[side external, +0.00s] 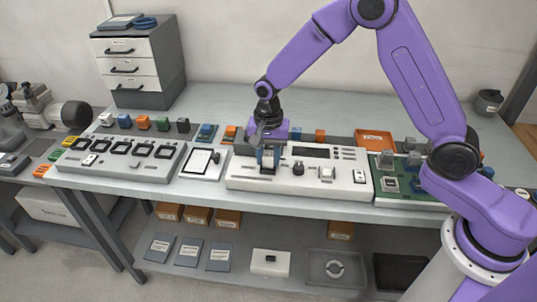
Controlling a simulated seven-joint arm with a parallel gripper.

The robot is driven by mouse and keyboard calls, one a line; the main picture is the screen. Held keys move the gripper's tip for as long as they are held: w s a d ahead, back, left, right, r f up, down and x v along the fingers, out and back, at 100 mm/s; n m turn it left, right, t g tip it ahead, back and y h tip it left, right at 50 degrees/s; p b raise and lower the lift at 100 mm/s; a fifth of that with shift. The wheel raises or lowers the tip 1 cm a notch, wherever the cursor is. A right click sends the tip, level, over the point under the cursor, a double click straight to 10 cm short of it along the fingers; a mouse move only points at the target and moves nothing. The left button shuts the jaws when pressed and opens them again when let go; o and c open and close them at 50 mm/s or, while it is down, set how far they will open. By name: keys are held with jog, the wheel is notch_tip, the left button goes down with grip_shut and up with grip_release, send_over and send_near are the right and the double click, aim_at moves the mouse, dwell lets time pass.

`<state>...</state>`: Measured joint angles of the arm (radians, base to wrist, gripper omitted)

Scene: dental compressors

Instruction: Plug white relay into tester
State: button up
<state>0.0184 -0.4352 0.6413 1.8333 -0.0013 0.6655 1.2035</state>
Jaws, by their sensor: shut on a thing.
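The white tester (341,184), a wide box with a dark display, stands at the middle of the bench. My gripper (267,152) points down over the tester's left part. It is shut on a small block with blue showing (267,158), just above or at the dark socket (267,171). The fingers hide much of this block, and I cannot tell whether it touches the socket. A white relay-like cube (107,119) stands at the left end of the back row, far from my gripper.
A clipboard (201,163) lies left of the tester. A green circuit board (408,187) and an orange tray (374,141) are to the right.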

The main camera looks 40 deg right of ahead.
jog(key=shift+f, duration=0.25)
jog(key=o, duration=1.1)
jog(key=shift+o, duration=1.7)
jog(key=shift+r, duration=3.55)
